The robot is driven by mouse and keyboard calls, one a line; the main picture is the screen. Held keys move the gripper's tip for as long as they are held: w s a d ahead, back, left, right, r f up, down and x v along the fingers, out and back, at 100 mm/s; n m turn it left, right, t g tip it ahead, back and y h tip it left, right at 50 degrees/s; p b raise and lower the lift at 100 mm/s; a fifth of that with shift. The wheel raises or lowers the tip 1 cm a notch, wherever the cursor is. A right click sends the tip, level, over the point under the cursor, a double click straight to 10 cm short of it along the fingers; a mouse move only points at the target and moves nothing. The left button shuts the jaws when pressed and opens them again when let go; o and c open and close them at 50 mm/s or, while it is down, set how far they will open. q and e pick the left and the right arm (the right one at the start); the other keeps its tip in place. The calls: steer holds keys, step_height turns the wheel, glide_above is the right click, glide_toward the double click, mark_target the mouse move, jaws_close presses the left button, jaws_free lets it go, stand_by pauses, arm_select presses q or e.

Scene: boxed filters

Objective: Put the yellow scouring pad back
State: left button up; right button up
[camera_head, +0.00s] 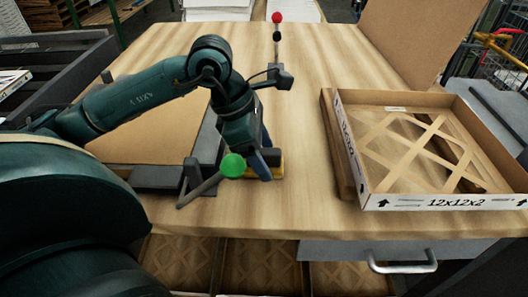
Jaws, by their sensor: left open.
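A small yellow block, which looks like the yellow scouring pad (278,170), lies on the wooden table near its front edge. It is mostly hidden behind my left gripper (264,166). My left gripper points down right at the pad, with its blue-grey fingers open. I cannot tell whether the fingers straddle the pad or touch it. My right gripper does not show.
A lever with a green knob (232,166) stands close left of my gripper; a red-knobbed one (277,17) is at the back. A cardboard sheet (150,135) lies left. A boxed filter (440,196) sits right. Below are a drawer handle (402,267) and filters (262,268).

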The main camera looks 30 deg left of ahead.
arm_select(q)
steer(key=v, duration=1.1)
steer(key=shift+r, duration=0.2)
steer(key=shift+s, duration=0.1)
